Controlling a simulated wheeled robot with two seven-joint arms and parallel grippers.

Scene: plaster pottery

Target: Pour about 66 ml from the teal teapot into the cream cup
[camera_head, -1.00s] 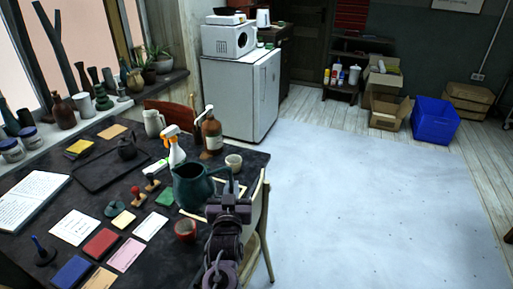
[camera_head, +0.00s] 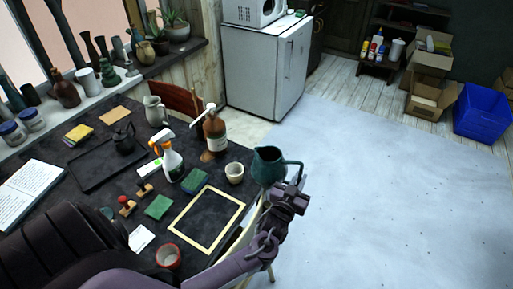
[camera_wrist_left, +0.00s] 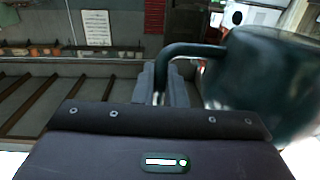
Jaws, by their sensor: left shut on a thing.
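The teal teapot (camera_head: 268,167) is off the table top at the table's right edge, roughly upright, with its handle to the right. My left gripper (camera_head: 296,186) is shut on its handle. In the left wrist view, the fingers (camera_wrist_left: 165,86) close around the lower end of the handle, and the teapot's dark glossy body (camera_wrist_left: 265,85) fills the right side. The cream cup (camera_head: 235,174) stands upright on the table, just left of the teapot in the head view. Its contents cannot be made out. My right gripper is not in view.
A brown pump bottle (camera_head: 215,133), a white spray bottle (camera_head: 172,162) and a green block (camera_head: 195,181) stand left of the cup. A cream frame (camera_head: 181,222) and a red cup (camera_head: 168,256) are nearer me. Open floor lies right of the table.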

